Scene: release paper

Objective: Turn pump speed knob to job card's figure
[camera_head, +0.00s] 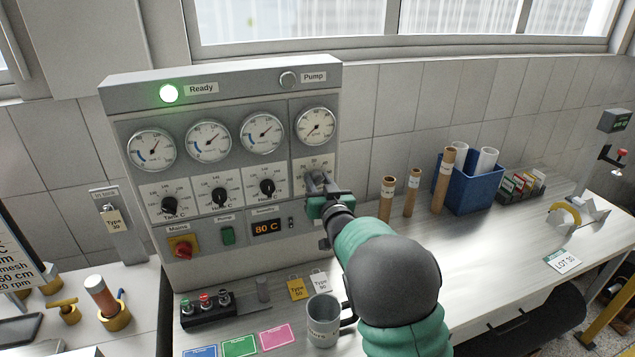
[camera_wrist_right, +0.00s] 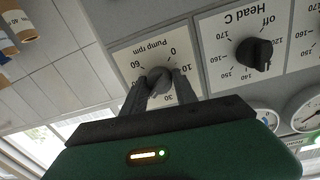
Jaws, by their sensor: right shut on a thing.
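The pump speed knob (camera_wrist_right: 159,79) is a grey knob on a white dial plate (camera_wrist_right: 127,62) marked "Pump rpm", seen upside down in the right wrist view. My right gripper (camera_wrist_right: 157,92) is shut on it, one finger on each side. Its pointer direction cannot be made out. In the head view my right gripper (camera_head: 319,188) covers most of this knob at the panel's right. My left gripper is not in view.
Three black heater knobs (camera_head: 219,197) and several gauges (camera_head: 208,141) sit left of the pump dial. The Ready lamp (camera_head: 169,93) glows green; the Pump lamp (camera_head: 289,79) is unlit. A grey mug (camera_head: 323,322) stands close to my right forearm. Cardboard tubes (camera_head: 411,192) stand right.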

